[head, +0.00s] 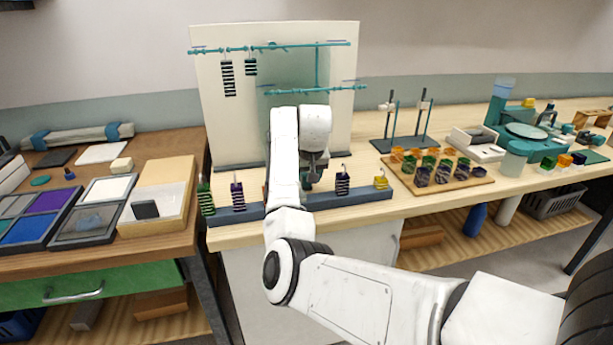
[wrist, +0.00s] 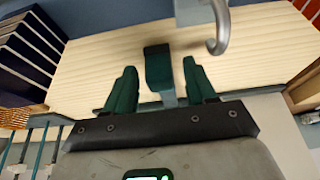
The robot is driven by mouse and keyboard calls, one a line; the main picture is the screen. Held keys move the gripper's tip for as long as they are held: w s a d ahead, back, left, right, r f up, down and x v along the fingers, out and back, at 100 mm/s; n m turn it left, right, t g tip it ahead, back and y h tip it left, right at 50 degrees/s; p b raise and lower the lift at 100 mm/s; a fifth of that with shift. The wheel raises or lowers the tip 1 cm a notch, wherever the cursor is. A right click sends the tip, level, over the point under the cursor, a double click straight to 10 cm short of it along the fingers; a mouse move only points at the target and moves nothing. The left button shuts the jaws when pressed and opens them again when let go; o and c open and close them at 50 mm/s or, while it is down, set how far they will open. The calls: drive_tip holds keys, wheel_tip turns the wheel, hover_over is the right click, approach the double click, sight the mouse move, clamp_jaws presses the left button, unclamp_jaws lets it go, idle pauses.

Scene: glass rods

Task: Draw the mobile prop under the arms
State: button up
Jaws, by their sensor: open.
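The mobile hangs before a pale backboard (head: 225,130). Its upper teal arm (head: 215,50) carries two striped weights (head: 228,78) at the left. Its lower teal arm (head: 340,88) hangs at the right and shows no weights. My gripper (head: 311,180) is low in front of the board, above the bench. In the wrist view my open gripper (wrist: 160,85) has its two green fingers on either side of a dark green block (wrist: 158,65), likely the prop, with gaps at both sides. My arm hides this spot in the head view.
A dark rack (head: 236,215) along the bench front holds striped weights (head: 237,196) and a yellow one (head: 381,181). A grey hook (wrist: 220,30) is close to the fingers. A tray of coloured pots (head: 472,190) and twin stands (head: 420,125) are at the right.

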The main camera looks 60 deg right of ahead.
drive_tip(key=v, duration=1)
drive_tip(key=shift+r+p, duration=0.3)
drive_tip(key=shift+r, duration=0.05)
drive_tip(key=shift+s+a+r, duration=0.1)
